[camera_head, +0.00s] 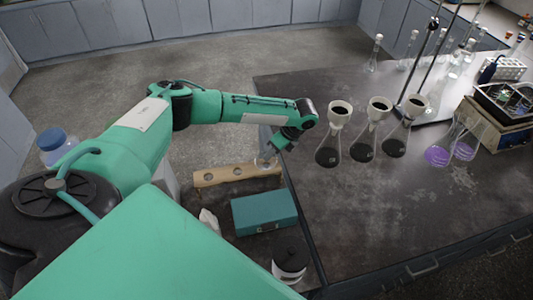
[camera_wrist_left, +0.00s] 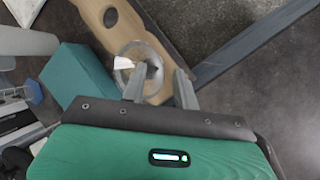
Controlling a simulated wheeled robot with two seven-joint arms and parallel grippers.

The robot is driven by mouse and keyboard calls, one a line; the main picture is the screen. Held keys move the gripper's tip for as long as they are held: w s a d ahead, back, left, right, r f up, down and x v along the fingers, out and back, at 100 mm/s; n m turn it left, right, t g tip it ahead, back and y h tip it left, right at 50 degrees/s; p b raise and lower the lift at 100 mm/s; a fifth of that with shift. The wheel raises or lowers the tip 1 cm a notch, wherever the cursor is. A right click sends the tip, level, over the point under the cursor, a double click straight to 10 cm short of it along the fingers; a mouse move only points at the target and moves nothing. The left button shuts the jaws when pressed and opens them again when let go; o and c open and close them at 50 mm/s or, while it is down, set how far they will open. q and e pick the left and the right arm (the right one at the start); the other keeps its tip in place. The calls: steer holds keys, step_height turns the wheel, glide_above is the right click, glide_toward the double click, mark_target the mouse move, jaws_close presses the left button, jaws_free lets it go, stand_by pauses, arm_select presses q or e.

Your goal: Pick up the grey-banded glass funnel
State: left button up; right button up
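A clear glass funnel (camera_head: 264,163) sits at the right end of a wooden rack (camera_head: 212,178). In the left wrist view the funnel (camera_wrist_left: 122,76) shows as a round glass rim with a small white patch; a grey band cannot be made out for sure. My left gripper (camera_head: 276,150) is right above the funnel, pointing down. In the left wrist view its two fingers (camera_wrist_left: 161,73) stand apart, one overlapping the funnel's rim and the other to its right. Whether they touch the glass cannot be told. My right gripper is not in view.
A teal box (camera_head: 264,212) lies just in front of the rack, with a black-lidded jar (camera_head: 290,262) near it. On the dark bench (camera_head: 400,220) to the right stand dark-filled flasks (camera_head: 329,153) topped with funnels, and purple-filled flasks (camera_head: 437,155). The bench's front middle is clear.

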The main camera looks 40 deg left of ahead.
arm_select(q)
jaws_close()
stand_by(0.3)
